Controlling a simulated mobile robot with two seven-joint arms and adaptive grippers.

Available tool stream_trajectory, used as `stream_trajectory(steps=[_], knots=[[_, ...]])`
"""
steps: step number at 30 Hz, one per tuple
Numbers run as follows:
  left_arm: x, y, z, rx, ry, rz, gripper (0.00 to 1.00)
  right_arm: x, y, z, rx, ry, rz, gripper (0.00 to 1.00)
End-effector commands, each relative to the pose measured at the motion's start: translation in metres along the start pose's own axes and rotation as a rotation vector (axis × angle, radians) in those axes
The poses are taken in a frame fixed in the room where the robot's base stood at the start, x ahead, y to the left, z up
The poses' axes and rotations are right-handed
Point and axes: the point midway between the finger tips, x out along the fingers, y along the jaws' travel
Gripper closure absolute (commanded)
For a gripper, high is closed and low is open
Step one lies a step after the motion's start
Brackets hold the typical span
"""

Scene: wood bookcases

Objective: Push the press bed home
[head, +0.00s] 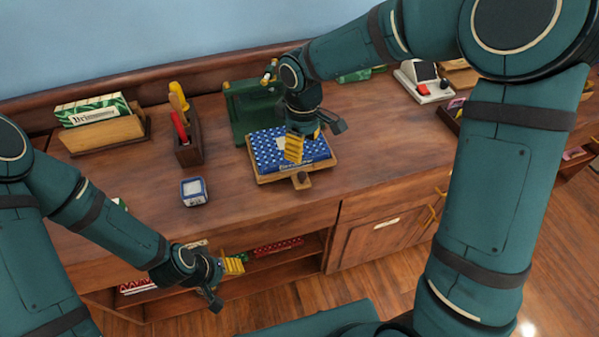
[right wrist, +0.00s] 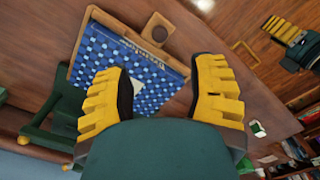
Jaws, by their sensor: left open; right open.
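The press has a dark green frame (head: 248,108) on the wooden counter. Its wooden bed (head: 262,178) sticks out at the front with a knob tab (head: 301,180). A blue patterned book (head: 268,150) with a pale label lies on the bed. My right gripper (head: 303,148) is over the book, fingers open, nothing between them. In the right wrist view the open yellow fingers (right wrist: 165,95) frame the book (right wrist: 145,75), and the bed's tab (right wrist: 157,28) lies beyond; contact cannot be told. My left gripper (head: 228,280) is open and empty, low in front of the counter.
A wooden holder (head: 188,150) with red and yellow handled tools and a small blue-white box (head: 194,191) stand left of the press. A boxed book rack (head: 100,128) is at far left. A white device (head: 425,82) stands right. The counter right of the bed is clear.

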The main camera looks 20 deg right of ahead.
Motion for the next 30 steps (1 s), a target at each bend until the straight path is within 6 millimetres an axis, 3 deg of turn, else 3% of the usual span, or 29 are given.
stream_trajectory(steps=[1,9,15,21,30], knots=[[0.004,-0.002,0.0,0.0,0.002,0.0,0.43,0.014,-0.001,0.001,0.0,-0.005,-0.003,0.43],[0.017,-0.007,-0.002,0.001,0.009,-0.001,0.43,0.068,-0.001,0.001,0.001,-0.004,-0.004,0.43],[0.024,-0.009,-0.003,0.001,0.013,-0.001,0.43,0.097,-0.001,0.001,0.001,-0.003,-0.003,0.43],[0.027,-0.01,-0.004,0.002,0.015,-0.001,0.43,0.11,-0.001,0.0,0.002,-0.001,-0.002,0.43],[0.027,-0.01,-0.004,0.002,0.015,-0.001,0.43,0.111,-0.001,0.0,0.002,0.0,-0.002,0.43]])
